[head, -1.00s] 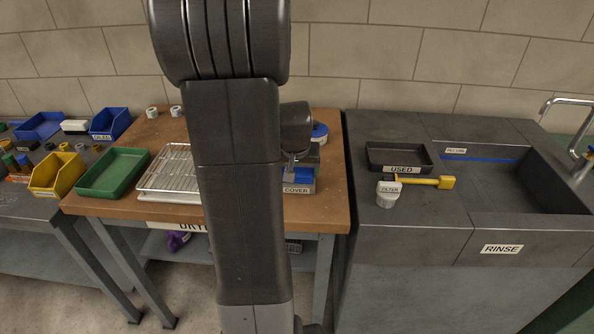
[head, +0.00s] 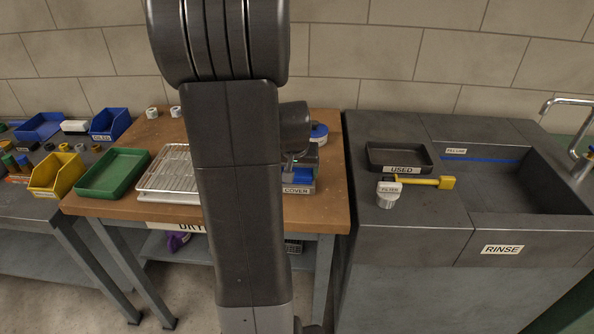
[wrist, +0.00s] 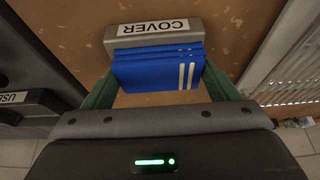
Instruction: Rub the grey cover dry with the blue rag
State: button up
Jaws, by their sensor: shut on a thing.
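The blue rag (wrist: 158,68) is folded, with two white stripes, and sits between the green fingers of my gripper (wrist: 160,88) in the wrist view. My gripper is shut on it. The grey cover (wrist: 195,29), labelled COVER, lies right at the rag, which overlaps part of it; I cannot tell whether they press together. In the head view the cover (head: 299,190) is on the wooden bench, with the rag (head: 302,174) just above its label. My arm hides the cover's left side there.
A wire drying rack (head: 165,170) and a green tray (head: 113,173) are left of my arm on the bench. A blue-topped round item (head: 319,132) stands behind the cover.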

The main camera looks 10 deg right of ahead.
jog(key=shift+d, duration=0.15)
jog(key=shift+r, duration=0.1)
jog(key=shift+r, duration=0.2)
jog(key=shift+r+p, duration=2.6)
jog(key=shift+r, duration=0.7)
jog(key=shift+s+f, duration=0.1)
jog(key=shift+s, duration=0.05)
